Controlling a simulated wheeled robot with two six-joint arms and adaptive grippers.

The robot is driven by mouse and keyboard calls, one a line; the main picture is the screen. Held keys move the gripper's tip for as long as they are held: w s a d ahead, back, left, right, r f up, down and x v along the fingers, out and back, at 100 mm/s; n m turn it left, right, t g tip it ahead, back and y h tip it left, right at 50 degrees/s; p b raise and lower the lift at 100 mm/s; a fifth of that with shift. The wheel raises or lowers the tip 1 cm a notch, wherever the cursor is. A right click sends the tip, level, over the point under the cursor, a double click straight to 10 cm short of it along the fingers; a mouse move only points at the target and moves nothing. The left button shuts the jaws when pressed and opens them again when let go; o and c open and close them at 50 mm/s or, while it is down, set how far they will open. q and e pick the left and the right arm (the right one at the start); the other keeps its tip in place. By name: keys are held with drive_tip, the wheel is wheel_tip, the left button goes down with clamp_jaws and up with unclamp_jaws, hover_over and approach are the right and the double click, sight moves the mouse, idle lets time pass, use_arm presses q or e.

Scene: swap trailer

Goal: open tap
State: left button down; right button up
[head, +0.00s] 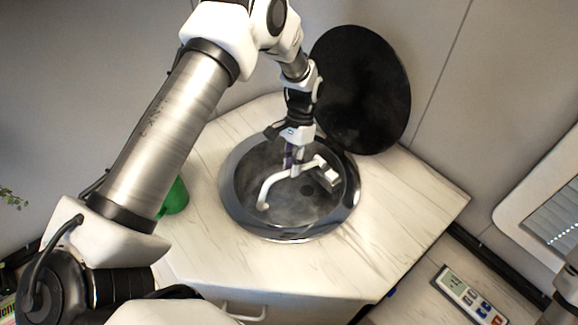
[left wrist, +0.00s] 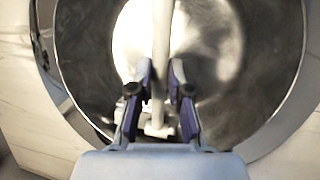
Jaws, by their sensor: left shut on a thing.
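The white tap (head: 279,181) has a curved spout that reaches over the round metal sink (head: 236,197) toward its left side. A blocky white part of the tap (head: 327,178) stands at the sink's right side. My left gripper (head: 291,160) comes down from above and is shut on the tap. In the left wrist view, the two purple-padded fingers (left wrist: 164,84) stand on either side of the white tap bar (left wrist: 162,38). Which part of the tap they hold is hard to tell in the head view. My right gripper is not in view.
A round black lid (head: 362,90) stands raised behind the sink against the wall. A green object (head: 175,198) is on the left of the pale counter (head: 400,215), partly behind my arm. The counter is clear right of the sink. A small control panel (head: 468,296) is at lower right.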

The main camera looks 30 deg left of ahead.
use_arm(q)
drive_tip(key=shift+w+d+r+g+y+b, duration=0.25)
drive_tip(key=shift+w+r+g, duration=0.2)
drive_tip(key=shift+r+g, duration=0.2)
drive_tip(key=shift+w+d+r+g+y+b, duration=0.15)
drive_tip(key=shift+w+r+g+b, duration=0.1)
drive_tip(key=shift+w+r+g, duration=0.4)
drive_tip(key=shift+s+f, duration=0.1)
drive_tip(key=shift+s, duration=0.1)
drive_tip(key=c, duration=1.1)
unclamp_jaws()
drive_tip(key=shift+w, duration=0.1)
wheel_tip(320, 180, up, 10)
drive_tip(key=shift+c, duration=0.3)
